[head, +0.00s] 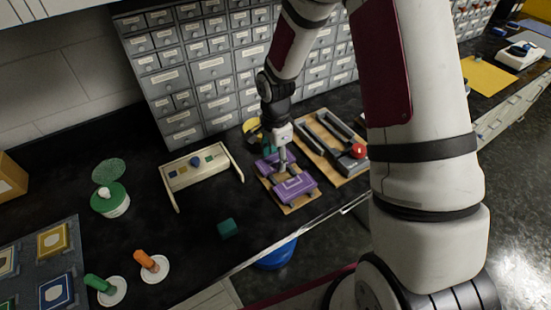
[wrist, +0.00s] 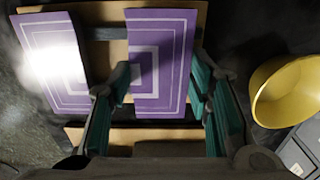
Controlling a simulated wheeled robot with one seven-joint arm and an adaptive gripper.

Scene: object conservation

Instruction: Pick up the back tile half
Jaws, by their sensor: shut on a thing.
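The back tile half (wrist: 165,60) is purple with pale nested outlines. In the wrist view it sits between the two fingers of my gripper (wrist: 160,88), which is shut on it. It also shows in the head view (head: 266,163), partly hidden by my gripper (head: 282,163). The front tile half (wrist: 52,62) is a matching purple piece, separated from the back half by a gap, and lies nearer the counter edge in the head view (head: 295,188). Both halves are over a wooden board (head: 297,208). I cannot tell whether the held half touches the board.
A wooden fixture with grey rails and a red knob (head: 358,151) stands close on the right. A yellow bowl (wrist: 290,90) is just behind. Drawer cabinets (head: 215,75) line the back.

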